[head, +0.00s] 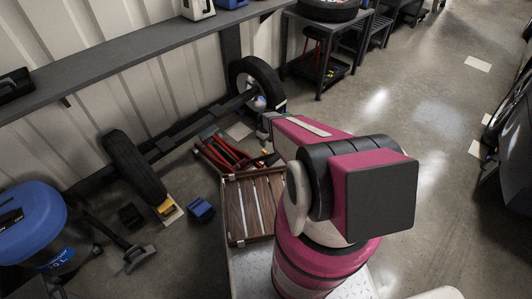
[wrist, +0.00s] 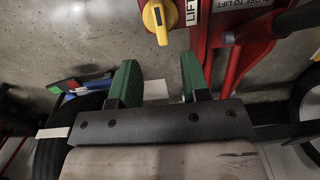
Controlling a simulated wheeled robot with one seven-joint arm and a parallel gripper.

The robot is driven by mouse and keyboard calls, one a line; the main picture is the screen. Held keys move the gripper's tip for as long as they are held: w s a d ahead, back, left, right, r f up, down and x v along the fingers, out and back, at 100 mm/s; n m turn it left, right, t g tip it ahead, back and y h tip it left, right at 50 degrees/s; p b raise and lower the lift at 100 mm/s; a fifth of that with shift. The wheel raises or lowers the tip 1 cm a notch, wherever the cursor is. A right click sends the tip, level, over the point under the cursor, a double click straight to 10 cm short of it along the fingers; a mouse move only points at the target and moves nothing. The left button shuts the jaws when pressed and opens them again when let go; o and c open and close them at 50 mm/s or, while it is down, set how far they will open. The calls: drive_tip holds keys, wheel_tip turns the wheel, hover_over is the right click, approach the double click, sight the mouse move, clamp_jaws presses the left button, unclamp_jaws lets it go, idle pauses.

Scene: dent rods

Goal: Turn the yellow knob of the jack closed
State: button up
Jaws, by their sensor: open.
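The yellow knob (wrist: 158,18) shows at the top of the wrist view, on the red jack (wrist: 228,60). Its narrow grip points up and down in the picture, tilted slightly. A white "LIFT" label sits just right of it. My gripper (wrist: 158,62) is open, with its two green fingers apart and nothing between them. The knob lies beyond the fingertips, roughly in line with the gap, and is not touched. In the head view the red jack (head: 218,152) lies on the floor left of my arm; my gripper and the knob cannot be made out clearly there.
A wheel (head: 258,82) on an axle stands beyond the jack, and another tyre (head: 134,165) stands to its left. A wooden creeper board (head: 251,205) lies near my base. A blue vacuum (head: 33,225) is at far left. Open floor (head: 440,130) lies to the right.

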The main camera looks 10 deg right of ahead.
sight(266, 152)
wheel_tip(266, 152, down, 9)
drive_tip(key=shift+r, duration=0.1)
idle(0.4)
clamp_jaws()
